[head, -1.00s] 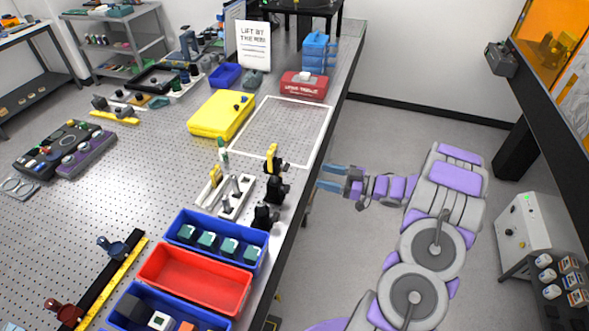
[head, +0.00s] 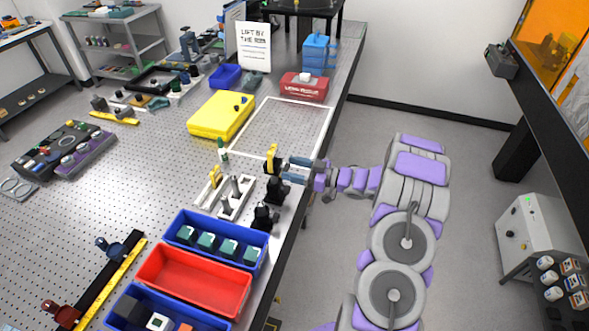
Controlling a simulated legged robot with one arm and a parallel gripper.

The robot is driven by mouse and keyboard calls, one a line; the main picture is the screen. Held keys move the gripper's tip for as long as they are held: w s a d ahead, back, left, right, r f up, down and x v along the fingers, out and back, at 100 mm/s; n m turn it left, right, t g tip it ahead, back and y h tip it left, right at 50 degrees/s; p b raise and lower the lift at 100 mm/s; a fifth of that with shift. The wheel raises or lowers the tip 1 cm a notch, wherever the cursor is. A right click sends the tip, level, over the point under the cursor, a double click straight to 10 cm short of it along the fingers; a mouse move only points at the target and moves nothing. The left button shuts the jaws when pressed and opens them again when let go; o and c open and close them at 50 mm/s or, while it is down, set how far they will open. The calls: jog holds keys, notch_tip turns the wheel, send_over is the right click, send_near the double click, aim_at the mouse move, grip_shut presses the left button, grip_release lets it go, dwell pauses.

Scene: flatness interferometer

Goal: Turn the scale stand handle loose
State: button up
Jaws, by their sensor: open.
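My gripper (head: 290,169) is open and level at the table's right edge, its two blue fingers pointing left. Just left of its fingertips is a small black stand with an upright yellow piece (head: 271,157); I cannot tell whether they touch. Two more black stands (head: 277,189) (head: 264,217) stand in front of it along the edge. No label shows which is the scale stand. A black rail with a yellow scale (head: 112,280) lies at the lower left, carrying a blue clamp (head: 110,247) and a dark red clamp (head: 62,313).
A white holder with grey posts (head: 233,198) stands left of the black stands. A blue bin (head: 187,239) and a red bin (head: 192,281) lie in front. Behind are a white-framed area (head: 292,125) and a yellow case (head: 219,116).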

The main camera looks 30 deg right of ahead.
jog(key=c, duration=1)
jog(key=shift+c, duration=0.2)
jog(key=shift+n+b, duration=0.3)
jog(key=shift+s+a+f+n+b, duration=0.1)
jog(key=shift+n+b, duration=3.15)
jog(key=shift+n, duration=0.95)
jog(key=shift+s+f+n+b, duration=0.1)
jog(key=shift+n+b, duration=3.15)
jog(key=shift+n, duration=0.95)
